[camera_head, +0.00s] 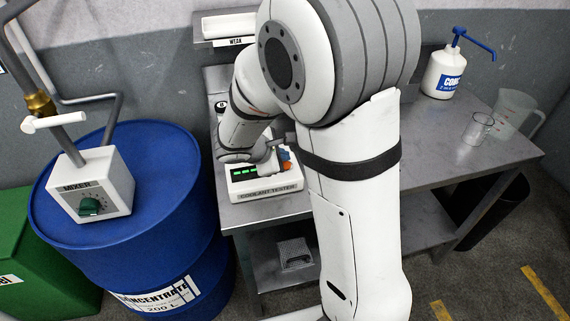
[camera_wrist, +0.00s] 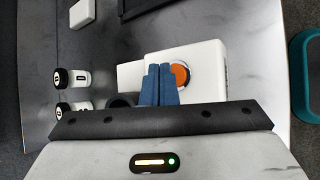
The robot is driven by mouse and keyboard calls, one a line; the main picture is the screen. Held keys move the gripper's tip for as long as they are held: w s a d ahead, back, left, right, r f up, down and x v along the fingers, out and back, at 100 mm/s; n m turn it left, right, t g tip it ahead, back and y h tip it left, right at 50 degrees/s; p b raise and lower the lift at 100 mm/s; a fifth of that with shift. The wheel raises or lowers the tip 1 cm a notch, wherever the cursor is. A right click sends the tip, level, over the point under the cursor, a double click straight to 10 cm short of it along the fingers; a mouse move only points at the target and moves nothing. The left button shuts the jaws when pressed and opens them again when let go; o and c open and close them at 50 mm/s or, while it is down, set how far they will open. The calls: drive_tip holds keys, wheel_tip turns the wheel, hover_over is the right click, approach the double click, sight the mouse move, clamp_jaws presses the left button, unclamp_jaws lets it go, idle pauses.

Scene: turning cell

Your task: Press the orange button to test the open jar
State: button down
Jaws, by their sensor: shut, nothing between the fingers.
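The white coolant tester (camera_head: 265,187) stands on the left end of the metal bench, with green lit marks on its dark display (camera_head: 243,172). In the wrist view, the orange button (camera_wrist: 181,75) sits in a pale ring on the white tester housing (camera_wrist: 205,62). My gripper (camera_wrist: 158,68) has its blue fingers together, with nothing between them. The tips appear just left of the button and overlap its left edge; I cannot tell whether they touch it. A dark round shape (camera_wrist: 122,100) shows left of the fingers, partly hidden; I cannot tell if it is the open jar.
Two black-and-white jars (camera_wrist: 72,78) (camera_wrist: 72,108) stand at left in the wrist view. A blue drum (camera_head: 130,240) with a mixer box (camera_head: 92,182) is left of the bench (camera_head: 440,150). A pump bottle (camera_head: 443,75), glass (camera_head: 478,128) and clear jug (camera_head: 515,112) stand on the right.

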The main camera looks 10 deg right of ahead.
drive_tip(key=shift+f, duration=0.15)
drive_tip(key=shift+f+b, duration=0.3)
drive_tip(key=shift+b, duration=0.25)
drive_tip(key=shift+f+b, duration=0.4)
drive_tip(key=shift+b, duration=0.1)
idle(0.5)
drive_tip(key=shift+r, duration=0.1)
drive_tip(key=shift+r+p, duration=0.55)
drive_tip(key=shift+r, duration=0.2)
drive_tip(key=shift+r+p, duration=1.85)
drive_tip(key=shift+r, duration=0.7)
drive_tip(key=shift+f, duration=0.1)
